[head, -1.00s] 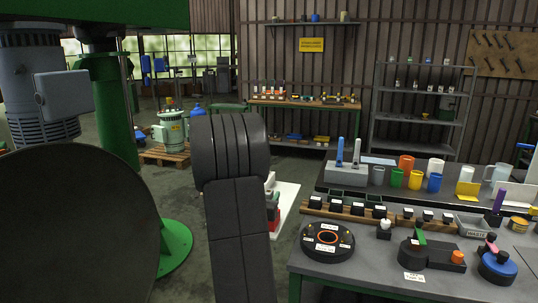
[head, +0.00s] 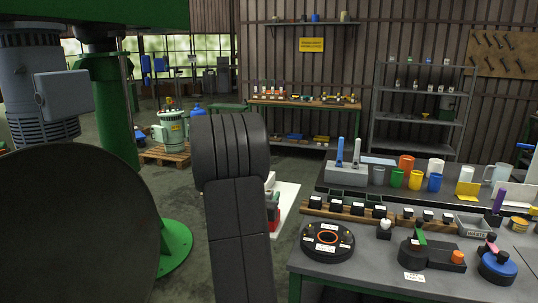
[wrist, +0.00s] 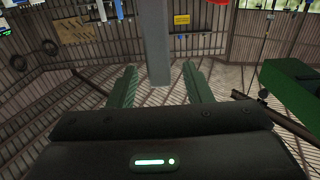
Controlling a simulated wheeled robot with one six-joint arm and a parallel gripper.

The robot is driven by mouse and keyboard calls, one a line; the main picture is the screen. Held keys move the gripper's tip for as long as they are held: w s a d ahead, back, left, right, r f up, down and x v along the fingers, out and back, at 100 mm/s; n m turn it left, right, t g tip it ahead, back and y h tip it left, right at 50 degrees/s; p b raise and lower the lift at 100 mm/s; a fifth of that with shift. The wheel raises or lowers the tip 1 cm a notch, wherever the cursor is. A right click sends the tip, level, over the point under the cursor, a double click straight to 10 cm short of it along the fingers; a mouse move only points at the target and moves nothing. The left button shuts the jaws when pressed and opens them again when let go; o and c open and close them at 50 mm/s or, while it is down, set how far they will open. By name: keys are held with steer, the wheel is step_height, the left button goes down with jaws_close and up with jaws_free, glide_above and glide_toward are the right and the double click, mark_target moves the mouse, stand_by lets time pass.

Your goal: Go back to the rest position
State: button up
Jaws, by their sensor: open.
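My gripper (wrist: 160,88) shows in the wrist view with its two green-grey fingers spread wide apart. Nothing is held between them. Behind the fingers hangs a grey upright post, with the floor and ribbed wall of the workshop beyond. In the head view my dark arm links fill the middle foreground, and the gripper itself does not show there.
A green machine column (head: 115,115) stands at the left. A shelf rack (head: 418,118) and back bench (head: 300,103) stand behind.

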mark_target(271, 190)
steer(key=x, duration=0.3)
steer(key=shift+w+d, duration=0.15)
steer(key=shift+w, duration=0.15)
step_height(271, 190, up, 5)
steer(key=p, duration=0.5)
steer(key=shift+w+r, duration=0.1)
steer(key=shift+p, duration=0.45)
steer(key=shift+r+p, duration=0.75)
steer(key=shift+r, duration=0.25)
